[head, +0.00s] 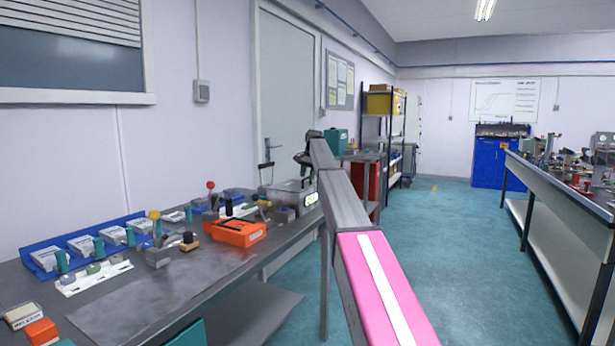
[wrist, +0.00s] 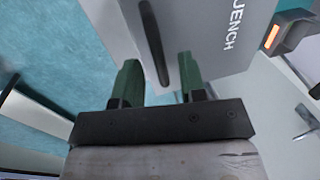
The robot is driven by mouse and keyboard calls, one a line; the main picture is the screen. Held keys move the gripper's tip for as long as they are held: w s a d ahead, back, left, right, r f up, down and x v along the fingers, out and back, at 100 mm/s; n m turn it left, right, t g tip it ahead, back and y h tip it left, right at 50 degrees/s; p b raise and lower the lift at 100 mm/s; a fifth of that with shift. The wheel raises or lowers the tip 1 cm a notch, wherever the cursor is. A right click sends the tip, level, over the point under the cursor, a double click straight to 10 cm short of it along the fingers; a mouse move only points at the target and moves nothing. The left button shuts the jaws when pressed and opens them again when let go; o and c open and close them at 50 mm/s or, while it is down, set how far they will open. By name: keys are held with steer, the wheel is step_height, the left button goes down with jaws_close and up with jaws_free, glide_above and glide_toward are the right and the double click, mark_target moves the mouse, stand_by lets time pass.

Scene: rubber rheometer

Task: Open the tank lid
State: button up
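The tank is a grey box on the far right end of the left bench in the head view (head: 288,194). Its lid looks closed. In the wrist view, the box (wrist: 215,40) fills the upper middle, with lettering ending in "UENCH" on it. A black bar handle (wrist: 153,42) stands out from it. My gripper (wrist: 158,72) has two green fingers, spread apart, with the handle's near end between them and gaps on both sides. In the head view my gripper (head: 308,150) is small and dark, above the tank; its fingers are hard to make out there.
An orange case (head: 235,232), blue trays and small tools crowd the left bench (head: 160,300). A teal box (head: 336,141) stands behind my arm. In the wrist view, a dark device with an orange display (wrist: 271,37) sits close beside the box. The floor to the right is clear.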

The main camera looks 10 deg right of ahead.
steer(key=shift+f, duration=0.15)
jaws_close()
